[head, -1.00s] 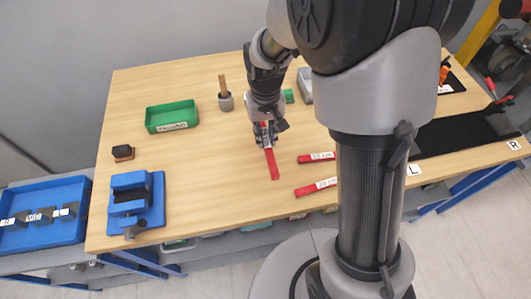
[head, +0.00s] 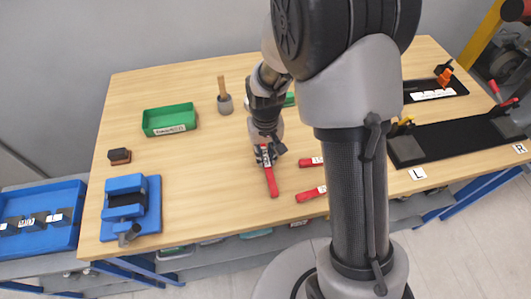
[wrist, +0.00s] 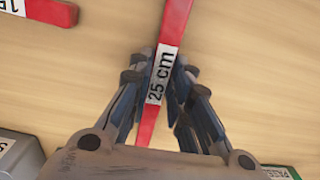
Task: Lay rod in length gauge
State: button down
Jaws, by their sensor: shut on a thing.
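My gripper (head: 265,156) is shut on a long red bar (head: 271,182) at the middle of the table. The wrist view shows the fingers (wrist: 158,75) on both sides of this bar (wrist: 174,22), around its white "25 cm" label. One end reaches back under my palm; the far end runs out of the wrist view. I cannot tell whether the bar touches the table. Two similar red bars lie to its right, one behind (head: 311,162) and one in front (head: 308,195). I cannot make out which thing is the length gauge.
A green tray (head: 168,131), a grey pot with a wooden handle (head: 225,105), a dark block (head: 119,157) and a blue vice (head: 128,208) stand to the left. A long black plate (head: 460,135) lies at the right. The table between vice and bar is clear.

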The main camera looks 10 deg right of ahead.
jog(key=c, duration=1.5)
grip_release()
